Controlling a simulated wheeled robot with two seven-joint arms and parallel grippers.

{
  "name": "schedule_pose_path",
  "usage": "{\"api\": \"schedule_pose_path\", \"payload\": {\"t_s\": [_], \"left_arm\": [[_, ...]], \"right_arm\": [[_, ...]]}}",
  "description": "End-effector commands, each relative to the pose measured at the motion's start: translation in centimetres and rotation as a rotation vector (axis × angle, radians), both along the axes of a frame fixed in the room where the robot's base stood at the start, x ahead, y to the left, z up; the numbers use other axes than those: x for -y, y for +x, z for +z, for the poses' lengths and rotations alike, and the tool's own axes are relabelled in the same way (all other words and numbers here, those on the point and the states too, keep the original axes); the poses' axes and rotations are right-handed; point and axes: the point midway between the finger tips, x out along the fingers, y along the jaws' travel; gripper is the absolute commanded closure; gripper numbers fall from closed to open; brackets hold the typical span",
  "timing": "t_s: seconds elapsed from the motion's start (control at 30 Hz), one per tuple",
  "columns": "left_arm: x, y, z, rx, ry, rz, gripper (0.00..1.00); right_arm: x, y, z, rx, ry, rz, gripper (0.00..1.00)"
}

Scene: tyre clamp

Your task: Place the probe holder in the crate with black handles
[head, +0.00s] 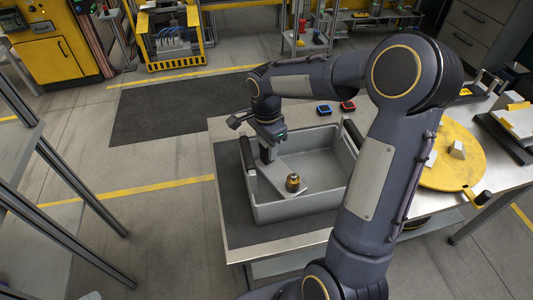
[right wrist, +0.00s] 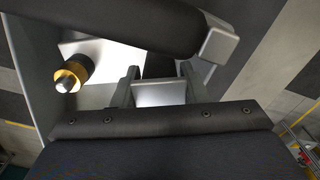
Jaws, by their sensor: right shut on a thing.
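The grey crate (head: 325,153) with black handles (head: 248,156) stands on the table. The probe holder is a flat grey plate (head: 283,180) with a brass and black knob (head: 293,182). It is inside the crate's outline in the head view, near the left wall; whether it touches the floor I cannot tell. My right gripper (head: 268,154) reaches down over the left side of the crate and is shut on the holder's grey end. In the right wrist view, a grey piece (right wrist: 160,94) sits between the fingers, with the knob (right wrist: 72,74) to the left. My left gripper is out of view.
A blue device (head: 324,109) and a red one (head: 347,106) lie behind the crate. A yellow round plate (head: 455,160) with grey blocks is at the right of the table. A crate handle (right wrist: 110,25) passes close to the fingers in the right wrist view.

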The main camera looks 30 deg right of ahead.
Motion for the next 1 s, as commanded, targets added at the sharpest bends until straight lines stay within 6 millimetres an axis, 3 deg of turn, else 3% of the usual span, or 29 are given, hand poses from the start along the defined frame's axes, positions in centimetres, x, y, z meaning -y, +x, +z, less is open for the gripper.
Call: {"api": "schedule_pose_path", "payload": {"t_s": [0.2,0.6,0.63,0.8,1.0], "left_arm": [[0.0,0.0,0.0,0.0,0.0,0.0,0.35],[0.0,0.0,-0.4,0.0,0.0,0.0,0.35],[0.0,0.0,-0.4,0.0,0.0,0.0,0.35],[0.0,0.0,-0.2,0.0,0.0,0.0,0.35],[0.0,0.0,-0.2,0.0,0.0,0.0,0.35]], "right_arm": [[0.0,-0.1,-3.1,-0.004,0.001,0.001,1.0],[0.0,0.0,-3.8,0.0,0.0,0.001,1.0],[0.0,0.0,-3.9,-0.001,0.0,0.001,0.59],[0.0,0.0,-3.7,-0.001,0.0,0.0,0.39],[0.0,0.0,-3.7,-0.001,0.0,0.0,0.39]]}}
